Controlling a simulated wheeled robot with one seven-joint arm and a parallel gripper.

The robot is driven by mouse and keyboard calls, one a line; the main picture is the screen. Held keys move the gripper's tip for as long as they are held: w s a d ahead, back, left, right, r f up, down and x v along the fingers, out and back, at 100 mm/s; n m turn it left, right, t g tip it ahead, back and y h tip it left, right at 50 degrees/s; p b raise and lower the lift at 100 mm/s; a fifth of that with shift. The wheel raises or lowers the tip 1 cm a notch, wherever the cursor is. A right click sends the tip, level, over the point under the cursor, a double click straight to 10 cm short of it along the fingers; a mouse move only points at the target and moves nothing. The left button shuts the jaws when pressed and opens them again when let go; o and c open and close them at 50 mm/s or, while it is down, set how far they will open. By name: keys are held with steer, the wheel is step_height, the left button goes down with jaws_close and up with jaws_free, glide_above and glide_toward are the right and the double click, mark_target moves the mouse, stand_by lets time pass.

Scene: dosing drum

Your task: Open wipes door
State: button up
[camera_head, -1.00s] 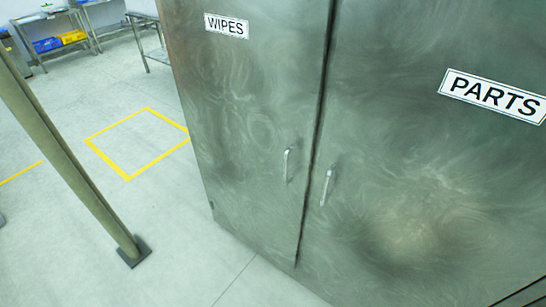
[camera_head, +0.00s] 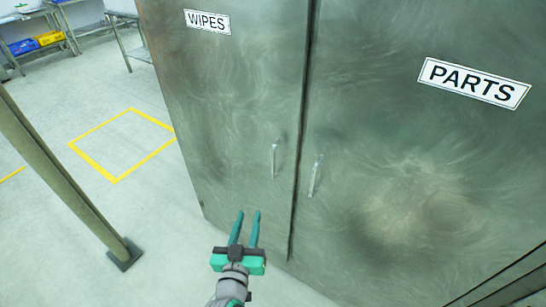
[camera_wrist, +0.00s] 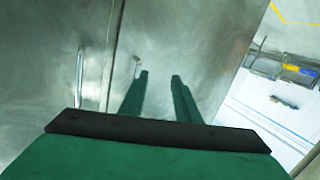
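The wipes door (camera_head: 225,110) is the left metal door of a cabinet, with a WIPES label (camera_head: 207,21) near its top. It looks closed, level with the parts door beside it. Its silver bar handle (camera_head: 275,158) is near the seam. My gripper (camera_head: 248,214), green with two parallel fingers, is open and empty, below and left of that handle in the head view. In the wrist view the wipes handle (camera_wrist: 137,67) shows just left of the left fingertip, partly near it; my gripper (camera_wrist: 160,76) is apart from it as far as I can tell.
The parts door (camera_head: 400,150) with its own handle (camera_head: 315,175) is right of the seam. A thin post (camera_head: 65,175) stands on the floor at left. A yellow floor square (camera_head: 122,145) lies on clear floor. Benches with blue and yellow bins (camera_head: 50,38) are at the back left.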

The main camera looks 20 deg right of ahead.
mark_target(272, 158)
steer(key=w+d+r+m+g+h, duration=0.1)
steer(key=w+d+r+m+h, duration=0.1)
steer(key=r, duration=0.3)
steer(key=w+d+r+m+h, duration=0.2)
steer(key=d+r+m, duration=0.1)
steer(key=r, duration=0.2)
steer(key=x, duration=1)
steer(key=shift+w+d+r, duration=0.15)
steer(key=shift+w, duration=0.15)
steer(key=shift+c, duration=0.5)
jaws_close()
